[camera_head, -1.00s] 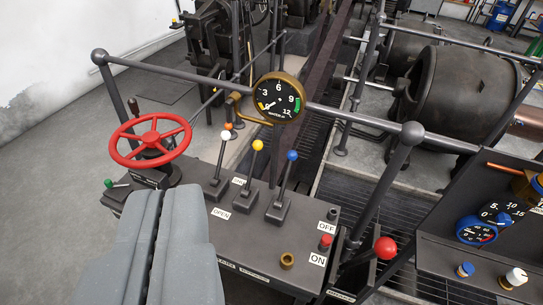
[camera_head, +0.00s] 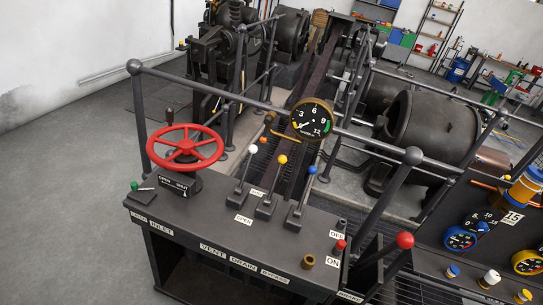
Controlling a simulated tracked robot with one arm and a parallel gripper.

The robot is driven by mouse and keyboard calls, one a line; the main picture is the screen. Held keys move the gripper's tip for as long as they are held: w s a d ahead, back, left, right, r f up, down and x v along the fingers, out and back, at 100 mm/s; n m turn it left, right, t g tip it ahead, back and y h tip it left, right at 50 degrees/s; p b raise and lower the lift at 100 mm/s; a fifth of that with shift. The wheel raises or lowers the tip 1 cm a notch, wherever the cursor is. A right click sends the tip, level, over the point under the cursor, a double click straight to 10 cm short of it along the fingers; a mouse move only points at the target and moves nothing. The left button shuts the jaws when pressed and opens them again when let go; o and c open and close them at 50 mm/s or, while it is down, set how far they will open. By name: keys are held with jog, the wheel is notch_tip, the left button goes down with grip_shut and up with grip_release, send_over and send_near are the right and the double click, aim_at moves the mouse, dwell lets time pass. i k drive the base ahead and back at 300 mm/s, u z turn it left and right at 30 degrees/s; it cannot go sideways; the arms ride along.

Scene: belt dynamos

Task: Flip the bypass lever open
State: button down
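A dark control panel (camera_head: 205,215) carries three levers in a row. The front edge reads VENT, DRAIN and a smaller third word that looks like BYPASS (camera_head: 275,272). In that order, the blue-knobbed lever (camera_head: 305,192) on the right matches bypass. It leans up and away from the panel's front edge. The yellow-knobbed lever (camera_head: 275,182) and white-knobbed lever (camera_head: 247,169) lean much the same way. An OPEN label (camera_head: 243,219) lies on the near side of the lever bases, and a small, hard-to-read label (camera_head: 257,192) on the far side. My gripper is out of view.
A red button (camera_head: 340,246), brass fitting (camera_head: 308,262) and red-balled lever (camera_head: 404,241) are at the right. A dark rail (camera_head: 225,88) with a gauge (camera_head: 312,119) crosses behind the levers.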

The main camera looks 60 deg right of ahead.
aim_at(312, 170)
jog(key=u, duration=0.1)
jog(key=k, duration=1.45)
jog(key=z, duration=1.95)
jog(key=k, duration=0.1)
jog(key=u, duration=0.6)
jog(key=i, duration=1.1)
jog(key=u, duration=0.05)
